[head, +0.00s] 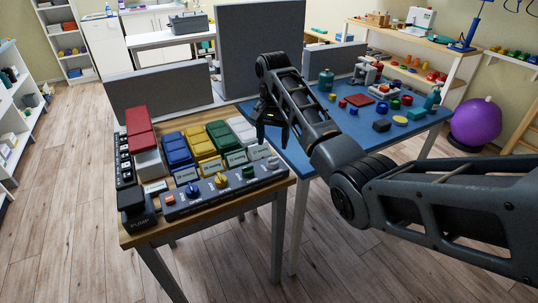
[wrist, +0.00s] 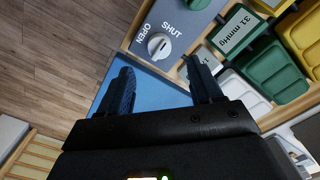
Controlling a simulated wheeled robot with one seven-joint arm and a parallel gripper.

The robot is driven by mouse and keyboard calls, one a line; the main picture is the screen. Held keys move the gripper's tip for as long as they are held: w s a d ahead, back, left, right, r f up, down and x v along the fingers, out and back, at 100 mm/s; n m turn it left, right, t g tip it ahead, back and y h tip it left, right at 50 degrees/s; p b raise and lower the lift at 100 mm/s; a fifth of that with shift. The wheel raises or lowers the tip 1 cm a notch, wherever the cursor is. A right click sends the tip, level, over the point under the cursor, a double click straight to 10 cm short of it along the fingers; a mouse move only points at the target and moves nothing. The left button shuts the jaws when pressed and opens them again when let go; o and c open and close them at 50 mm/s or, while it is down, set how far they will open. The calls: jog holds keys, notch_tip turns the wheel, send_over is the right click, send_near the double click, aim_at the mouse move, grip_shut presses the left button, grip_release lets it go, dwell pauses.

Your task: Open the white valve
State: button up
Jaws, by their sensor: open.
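The white valve (head: 272,163) is a small round knob at the right end of the grey valve panel (head: 225,190). The wrist view shows the white valve (wrist: 158,45) large, with OPEN printed at its left and SHUT above it to the right. I cannot tell exactly which way its pointer faces. My gripper (head: 272,139) points down above the right part of the panel. In the wrist view my gripper (wrist: 159,75) has its fingers wide apart and nothing between them. The valve lies beyond the tips, roughly midway between them, apart from both.
A black pump box (head: 137,209) is at the left. A blue-topped table (head: 350,125) with several objects adjoins at the right.

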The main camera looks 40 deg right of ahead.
aim_at(273, 158)
jog(key=shift+f, duration=3.6)
jog(key=c, duration=1.1)
